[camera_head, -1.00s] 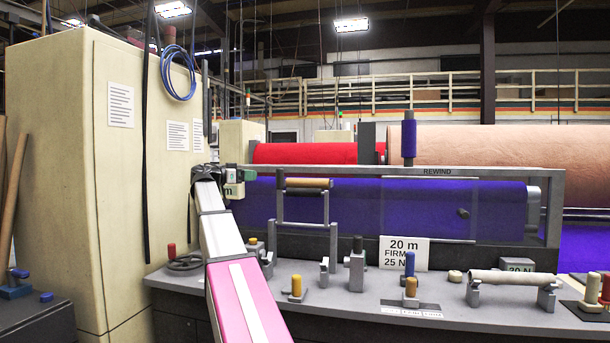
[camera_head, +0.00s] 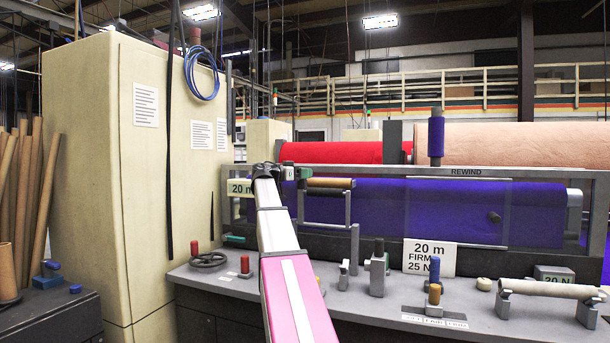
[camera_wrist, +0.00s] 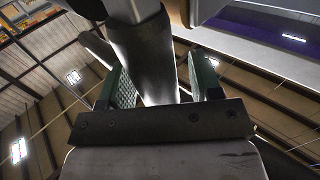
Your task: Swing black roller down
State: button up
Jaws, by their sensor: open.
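My gripper (camera_head: 297,173) is at the left end of the machine's upper rail, close to the left end of a tan roller (camera_head: 330,183) on a grey upright frame (camera_head: 352,215). In the wrist view my gripper (camera_wrist: 156,92) is open, with a green-padded finger on either side of a dark grey cylindrical part (camera_wrist: 150,62). I cannot tell whether the fingers touch it or whether it is the black roller.
A blue felt roll (camera_head: 430,210) lies behind the frame. The grey bench (camera_head: 390,305) carries a handwheel (camera_head: 208,260), a red knob (camera_head: 245,265), a grey post (camera_head: 377,270), a "20 m FIRM 25 N" sign (camera_head: 430,257) and a pale roller (camera_head: 545,288). A cream cabinet (camera_head: 110,180) stands left.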

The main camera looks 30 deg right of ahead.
jog(key=shift+d, duration=0.3)
grip_shut()
jog(key=s+a+f+m+g+h, duration=0.4)
jog(key=s+a+f+m+g, duration=0.8)
jog(key=a+m, duration=0.3)
jog(key=shift+s+f+m+g+h, duration=0.4)
jog(key=shift+s+m, duration=0.35)
jog(key=shift+m, duration=1.05)
grip_release()
